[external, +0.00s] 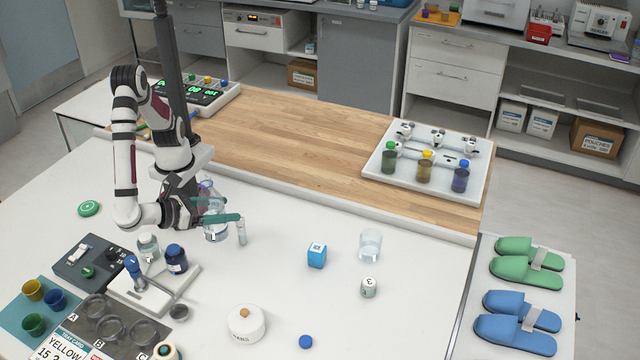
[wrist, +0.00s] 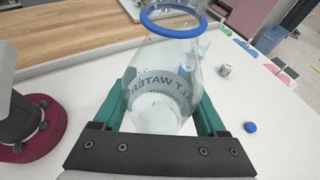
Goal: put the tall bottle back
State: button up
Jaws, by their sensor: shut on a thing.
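My gripper (external: 222,212) has its teal fingers shut around a tall clear bottle (external: 213,228) over the white table, left of centre in the external view. In the wrist view the bottle (wrist: 158,92) fills the space between the fingers. It has a blue ring at its top and grey lettering that reads in part "LT WATER". The fingers and wrist hide part of it in the external view. I cannot tell whether its base touches the table.
A blue cube (external: 317,255), an empty glass (external: 370,245) and a white lidded pot (external: 246,324) stand further right. A white rack (external: 390,195) with capped bottles sits on the wooden top.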

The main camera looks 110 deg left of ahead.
notch_tip(320, 180, down, 4)
jog(key=shift+w+f, duration=0.1)
jog(key=shift+f, duration=0.1)
jog(key=shift+w+a+f, duration=1.25)
jog(key=shift+a+f, duration=0.2)
jog(key=shift+f, duration=0.4)
jog(key=shift+w+a+f, duration=1.3)
jog(key=shift+a+f, duration=0.2)
jog(key=shift+f, duration=0.35)
jog(key=shift+w+a+f, duration=1.25)
jog(key=shift+a+f, duration=0.2)
jog(key=shift+f, duration=0.4)
jog(key=shift+f, duration=0.1)
jog(key=o, duration=1.5)
jog(key=shift+o, duration=0.2)
